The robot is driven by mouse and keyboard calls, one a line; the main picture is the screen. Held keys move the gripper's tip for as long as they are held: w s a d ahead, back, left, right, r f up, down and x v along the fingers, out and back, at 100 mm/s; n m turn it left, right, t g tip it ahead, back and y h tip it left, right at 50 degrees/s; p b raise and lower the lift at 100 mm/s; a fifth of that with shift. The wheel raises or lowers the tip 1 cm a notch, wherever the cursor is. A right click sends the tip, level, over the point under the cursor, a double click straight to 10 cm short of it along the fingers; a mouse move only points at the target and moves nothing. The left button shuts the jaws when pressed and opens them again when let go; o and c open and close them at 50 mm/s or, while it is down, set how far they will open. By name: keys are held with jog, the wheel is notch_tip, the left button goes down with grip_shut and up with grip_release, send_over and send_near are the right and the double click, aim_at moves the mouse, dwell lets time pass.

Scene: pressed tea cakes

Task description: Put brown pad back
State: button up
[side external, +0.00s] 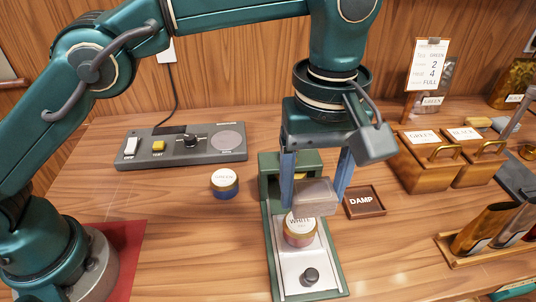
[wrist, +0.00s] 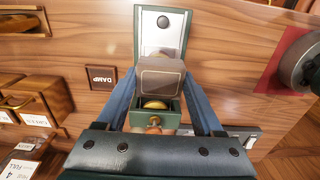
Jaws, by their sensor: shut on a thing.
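My gripper (side external: 314,200) is shut on a grey-brown block, which looks like the brown pad (side external: 318,192). It holds the pad between its blue fingers, above the green press (side external: 272,262). In the wrist view the pad (wrist: 161,82) sits between the fingertips (wrist: 162,72). A round tin labelled WHITE (side external: 300,235) stands on the press's pale plate, just below the pad; the pad hides it in the wrist view. A brown square tray labelled DAMP (side external: 364,202) lies on the table right of the press, with no pad on it. It also shows in the wrist view (wrist: 102,77).
A tin with a blue base (side external: 224,183) stands left of the press. A grey control panel (side external: 180,145) lies behind it. Two wooden boxes with brass handles (side external: 422,158) stand at the right, near a wooden rack of pouches (side external: 490,232). Bare table lies around the DAMP tray.

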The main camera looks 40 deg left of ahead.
jog(key=shift+w+d+f, duration=0.15)
jog(key=shift+f, duration=0.05)
jog(key=shift+s+a+f+m, duration=0.25)
jog(key=shift+a+f+m, duration=0.45)
jog(key=shift+a+f, duration=0.2)
jog(key=s+a+n, duration=0.1)
jog(key=s+a, duration=0.3)
jog(key=a, duration=0.4)
jog(key=s+a, duration=0.3)
jog(key=a, duration=0.5)
send_over(227, 283)
notch_tip(227, 283, down, 7)
jog(key=shift+f, duration=2)
jog(key=shift+f, duration=0.15)
jog(key=o, duration=1.2)
